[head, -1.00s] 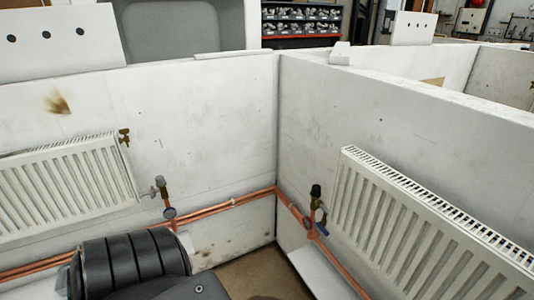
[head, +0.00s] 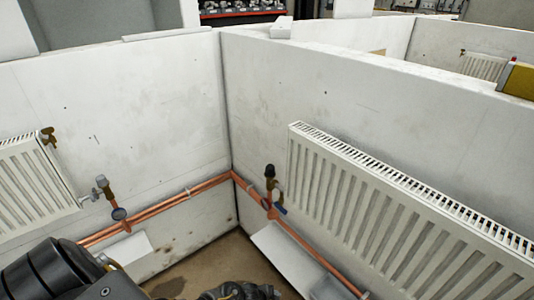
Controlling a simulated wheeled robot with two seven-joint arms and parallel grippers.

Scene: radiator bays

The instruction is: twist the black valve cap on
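The black valve cap (head: 270,170) sits at the top of a brass valve (head: 271,184) beside the left end of the right radiator. Whether it is threaded on or only resting there cannot be told. The copper pipe runs up to this valve, and a blue-handled fitting (head: 280,209) is just below it. A second valve with a grey cap (head: 101,181) stands by the left radiator. My black ribbed arm link shows at the lower left, well short of the valves. Neither gripper's fingertips can be made out.
The right radiator (head: 400,205) and left radiator (head: 30,185) hang on white walls (head: 130,110) meeting at a corner. Copper pipes (head: 180,205) run low along both walls. A dark, unclear shape (head: 240,291) is at the bottom edge.

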